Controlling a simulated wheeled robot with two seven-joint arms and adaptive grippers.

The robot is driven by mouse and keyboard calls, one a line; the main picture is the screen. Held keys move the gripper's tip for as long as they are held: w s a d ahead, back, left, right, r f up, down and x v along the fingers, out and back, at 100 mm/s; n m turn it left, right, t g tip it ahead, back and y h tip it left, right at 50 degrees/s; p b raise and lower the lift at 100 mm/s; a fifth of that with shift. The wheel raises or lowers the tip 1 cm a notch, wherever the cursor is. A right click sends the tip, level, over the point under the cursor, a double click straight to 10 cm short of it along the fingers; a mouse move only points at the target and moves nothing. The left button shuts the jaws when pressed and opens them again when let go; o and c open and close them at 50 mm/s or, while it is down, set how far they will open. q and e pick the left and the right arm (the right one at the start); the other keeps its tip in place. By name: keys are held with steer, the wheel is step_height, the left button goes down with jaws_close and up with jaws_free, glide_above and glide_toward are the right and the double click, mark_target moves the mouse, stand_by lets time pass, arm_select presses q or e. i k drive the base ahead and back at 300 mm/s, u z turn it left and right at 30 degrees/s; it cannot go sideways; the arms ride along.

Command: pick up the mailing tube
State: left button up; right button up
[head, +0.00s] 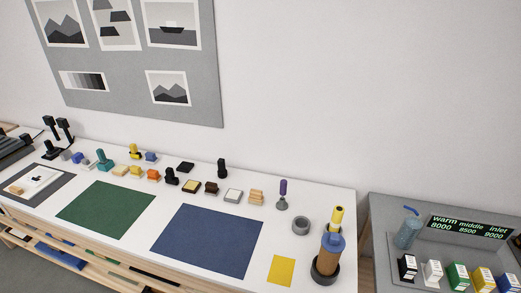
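A brown cylinder with a blue top, which looks like the mailing tube (327,262), stands upright near the right end of the white table (180,255). Its foot sits in a dark round holder (322,278). A yellow cylinder (336,217) shows just behind its blue top; I cannot tell whether they touch. Neither of my grippers is in the head view.
A grey ring (301,226) and a purple-handled tool (282,195) stand left of the tube. A yellow sheet (282,270), blue mat (207,240) and green mat (105,210) lie flat. Several small blocks line the back. A grey counter (390,205) with small boxes stands right, across a gap.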

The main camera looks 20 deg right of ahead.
mark_target(327, 263)
steer(key=z, duration=1.6)
steer(key=k, duration=0.15)
steer(key=u, duration=0.3)
